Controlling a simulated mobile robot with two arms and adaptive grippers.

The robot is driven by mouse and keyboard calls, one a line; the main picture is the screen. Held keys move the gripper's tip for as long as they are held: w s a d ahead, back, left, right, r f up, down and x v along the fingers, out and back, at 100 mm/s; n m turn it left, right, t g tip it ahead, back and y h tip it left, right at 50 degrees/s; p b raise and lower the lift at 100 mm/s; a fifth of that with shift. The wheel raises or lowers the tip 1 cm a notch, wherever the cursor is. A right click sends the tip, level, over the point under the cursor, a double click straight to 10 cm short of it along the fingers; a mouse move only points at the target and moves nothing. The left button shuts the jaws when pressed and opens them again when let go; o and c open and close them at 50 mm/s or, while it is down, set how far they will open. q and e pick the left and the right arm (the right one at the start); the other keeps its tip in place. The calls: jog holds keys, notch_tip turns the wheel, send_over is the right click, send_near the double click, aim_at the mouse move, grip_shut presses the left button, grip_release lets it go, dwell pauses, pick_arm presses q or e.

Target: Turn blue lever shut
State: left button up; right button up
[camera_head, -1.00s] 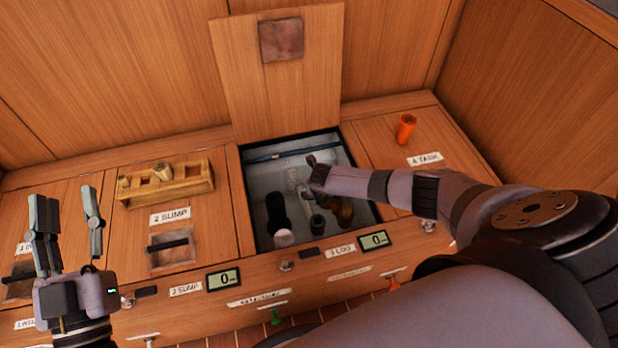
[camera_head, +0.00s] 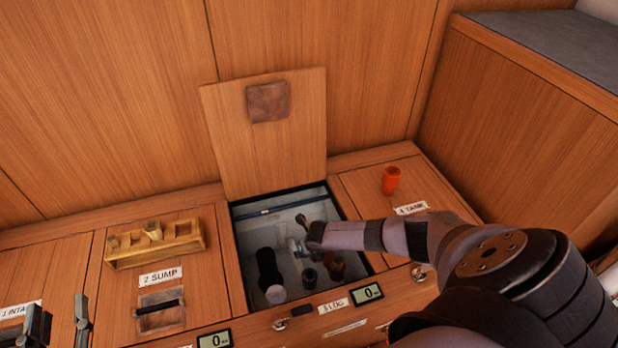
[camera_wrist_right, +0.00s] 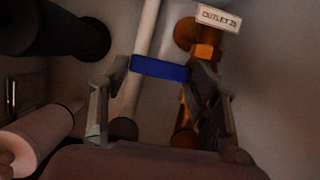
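The blue lever (camera_wrist_right: 160,68) shows in the right wrist view as a short blue bar lying crosswise in front of a pale pipe. My right gripper (camera_wrist_right: 160,85) is open, with one finger on each side of the bar; I cannot tell whether either finger touches it. In the head view my right gripper (camera_head: 303,232) reaches into the open compartment marked 3 LOG, and the lever cannot be made out there. My left gripper (camera_head: 58,322) is at the bottom left, fingers apart and empty, partly cut off by the picture edge.
The open compartment (camera_head: 239,243) holds dark cylinders and pipes; its raised lid (camera_head: 265,150) stands behind. An orange pipe (camera_wrist_right: 205,52) with an OUTLET tag (camera_wrist_right: 218,18) is close to my right gripper. A wooden rack (camera_head: 125,258) and an orange cup (camera_head: 391,180) sit on either side.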

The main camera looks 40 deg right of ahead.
jog(key=o, duration=0.4)
jog(key=shift+s+f, duration=0.1)
jog(key=v, duration=1.2)
dwell(0.5)
